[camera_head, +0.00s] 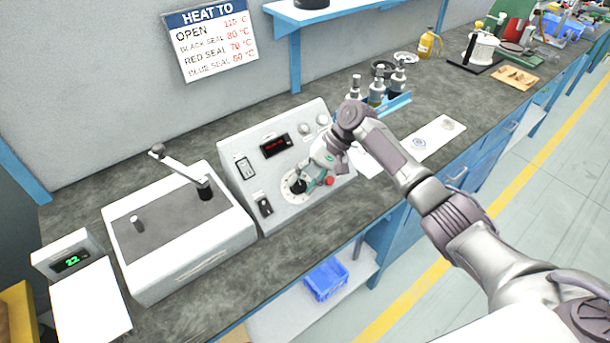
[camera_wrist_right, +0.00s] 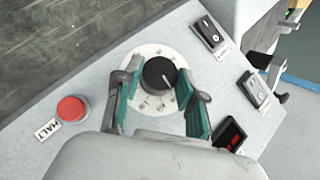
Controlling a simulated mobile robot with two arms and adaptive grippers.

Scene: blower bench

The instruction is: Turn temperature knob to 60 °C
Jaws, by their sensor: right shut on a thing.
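The black temperature knob (camera_head: 298,186) sits on a round white dial on the sloped front of the white control box (camera_head: 228,143). In the right wrist view the knob (camera_wrist_right: 160,73) has a pale pointer line aimed to the right and slightly up in the picture; the dial's marks are too small to read. My right gripper (camera_head: 306,181) is at the dial, its teal-lined fingers on either side of the knob in the wrist view (camera_wrist_right: 158,78), shut on it. The red display (camera_head: 275,146) is too small to read. My left gripper is not in view.
A red HALT button (camera_wrist_right: 71,109) sits beside the dial. Two rocker switches (camera_wrist_right: 208,33) (camera_wrist_right: 254,90) are on the same panel. A lever press (camera_head: 180,235) stands left of the box, bottles (camera_head: 376,90) behind right. A wall sign (camera_head: 210,45) lists heat settings.

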